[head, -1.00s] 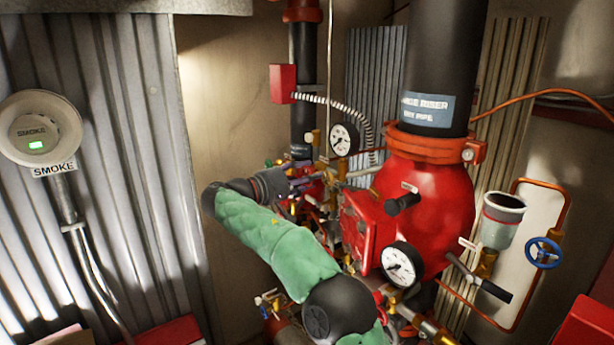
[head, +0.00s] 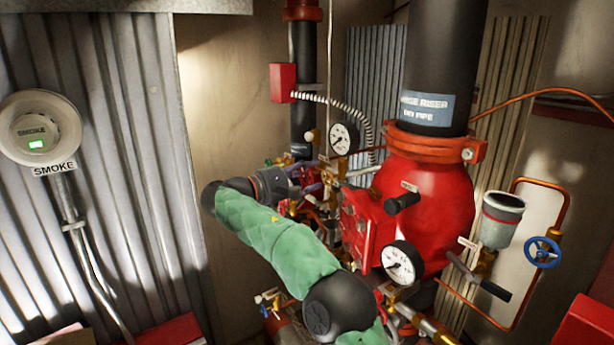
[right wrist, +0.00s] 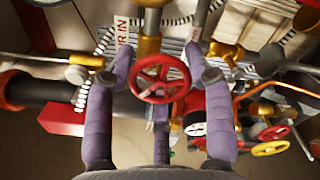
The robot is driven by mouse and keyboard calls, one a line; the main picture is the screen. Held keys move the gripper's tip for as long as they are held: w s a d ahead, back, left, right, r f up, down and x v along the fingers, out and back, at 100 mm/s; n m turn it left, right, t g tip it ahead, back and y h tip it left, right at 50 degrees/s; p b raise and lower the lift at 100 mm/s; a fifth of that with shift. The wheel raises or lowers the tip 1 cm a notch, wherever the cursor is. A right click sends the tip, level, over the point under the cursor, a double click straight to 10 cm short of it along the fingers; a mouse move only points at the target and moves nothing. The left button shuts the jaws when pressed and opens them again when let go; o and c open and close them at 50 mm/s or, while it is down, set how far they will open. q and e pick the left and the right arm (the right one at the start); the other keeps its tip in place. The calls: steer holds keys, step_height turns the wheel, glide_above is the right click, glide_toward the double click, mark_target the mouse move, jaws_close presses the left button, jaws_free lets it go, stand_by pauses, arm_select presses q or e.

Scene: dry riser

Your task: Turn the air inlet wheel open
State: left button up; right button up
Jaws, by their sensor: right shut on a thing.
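The red air inlet wheel (right wrist: 160,78) sits between the two purple fingers of my right gripper (right wrist: 158,72) in the right wrist view. A white label ending in "R IN" (right wrist: 122,31) is just beyond it. My right gripper is shut on the wheel, though the exact contact of the fingers with the rim is hard to see. In the head view my right gripper (head: 312,182) reaches in among the brass fittings left of the red valve body (head: 428,195). The wheel is not clear to see there. My left gripper is not in view.
Pressure gauges stand close by, one behind the gripper (head: 343,138) and one in front of the valve (head: 401,263). A black-handled lever (head: 480,277) and a blue wheel (head: 543,252) are at the right.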

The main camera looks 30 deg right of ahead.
steer(key=n, duration=0.6)
steer(key=shift+f, duration=0.1)
steer(key=n, duration=0.5)
steer(key=shift+r+n, duration=0.25)
steer(key=shift+n, duration=0.25)
steer(key=o, duration=1.2)
steer(key=shift+f, duration=0.1)
steer(key=a, duration=1.2)
steer(key=shift+s, duration=0.4)
